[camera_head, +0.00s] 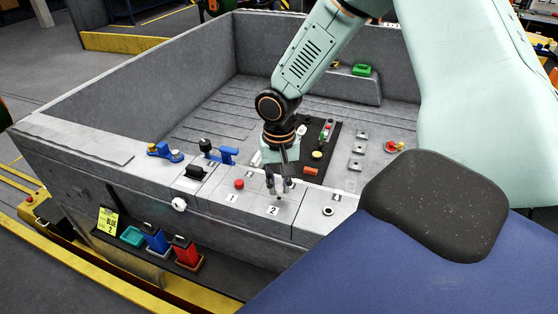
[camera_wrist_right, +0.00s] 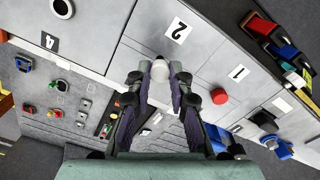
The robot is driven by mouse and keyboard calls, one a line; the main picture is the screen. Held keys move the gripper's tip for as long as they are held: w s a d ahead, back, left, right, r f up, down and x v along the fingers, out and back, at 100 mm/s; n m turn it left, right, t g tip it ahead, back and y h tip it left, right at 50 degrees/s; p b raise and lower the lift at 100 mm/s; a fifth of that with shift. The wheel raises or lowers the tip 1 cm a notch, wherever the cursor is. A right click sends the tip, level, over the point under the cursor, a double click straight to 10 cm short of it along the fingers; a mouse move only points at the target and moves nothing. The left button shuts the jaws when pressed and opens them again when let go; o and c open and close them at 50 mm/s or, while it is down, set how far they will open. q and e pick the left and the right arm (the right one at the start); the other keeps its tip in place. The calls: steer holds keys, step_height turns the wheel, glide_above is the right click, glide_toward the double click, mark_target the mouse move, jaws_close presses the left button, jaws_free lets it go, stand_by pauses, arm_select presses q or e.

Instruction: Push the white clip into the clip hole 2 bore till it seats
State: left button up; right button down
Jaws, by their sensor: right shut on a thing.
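My right gripper (camera_head: 279,188) reaches down to the grey ledge just behind the label 2 (camera_head: 273,210). In the right wrist view the gripper (camera_wrist_right: 160,76) is shut on the white clip (camera_wrist_right: 160,70), whose rounded white top shows between the fingertips. The label 2 (camera_wrist_right: 178,30) lies just beyond the clip. The clip hole 2 bore is not visible, hidden by the clip and fingers. I cannot tell how deep the clip sits. My left gripper is not in view.
A red knob (camera_head: 239,184) stands on the ledge near label 1 (camera_head: 232,198). A ringed hole (camera_head: 328,211) lies to the right. A black tray (camera_head: 333,133) with coloured parts is behind the gripper. Blue tools (camera_head: 222,154) stand to the left.

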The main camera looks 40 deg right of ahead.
mark_target(279, 188)
steer(key=shift+f+b, duration=0.4)
steer(key=shift+f, duration=0.45)
steer(key=c, duration=1.1)
jaws_free()
steer(key=shift+c, duration=0.2)
step_height(279, 188, up, 12)
steer(key=shift+c, duration=0.3)
